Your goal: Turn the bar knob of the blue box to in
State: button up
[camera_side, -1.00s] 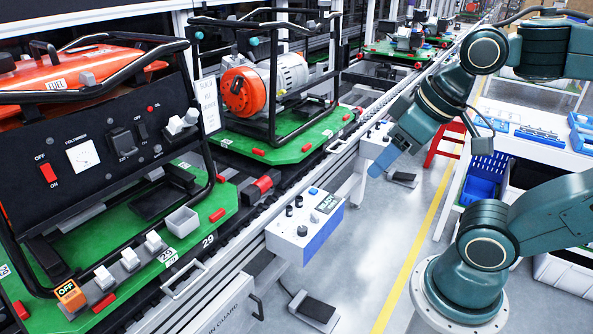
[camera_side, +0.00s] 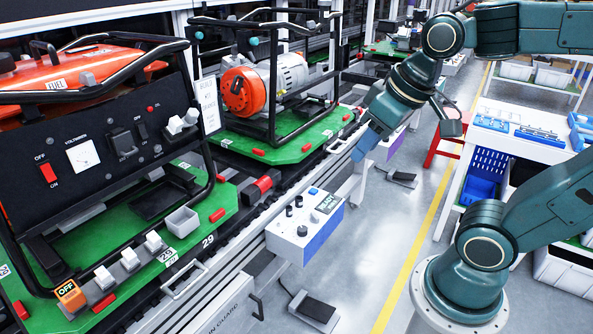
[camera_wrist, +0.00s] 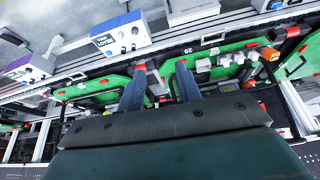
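The blue box (camera_side: 322,236) is a small control box with a pale top and blue front at the conveyor's near edge. Its top carries a display reading READY, a blue button (camera_side: 313,191) and several small knobs (camera_side: 302,230). I cannot tell which is the bar knob or where it points. The box also shows in the wrist view (camera_wrist: 124,40), at top left of centre. My gripper (camera_side: 360,152) is in the air beyond and to the right of the box, apart from it. In the wrist view its two blue-grey fingers stand apart with nothing between them.
A second, purple-fronted control box (camera_wrist: 28,70) stands farther along the conveyor. Green pallets (camera_side: 290,150) carry an orange generator and an orange-and-grey motor in black frames. A workbench (camera_side: 530,150) with blue trays stands at right.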

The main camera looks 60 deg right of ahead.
jog(key=w+d+f+m+g, duration=0.25)
jog(key=w+d, duration=0.25)
jog(key=w, duration=0.5)
jog(key=m+g, duration=0.3)
send_over(315, 215)
notch_tip(315, 215, down, 25)
jog(key=shift+t, duration=0.25)
notch_tip(315, 215, down, 14)
jog(key=shift+r, duration=0.1)
jog(key=c, duration=0.6)
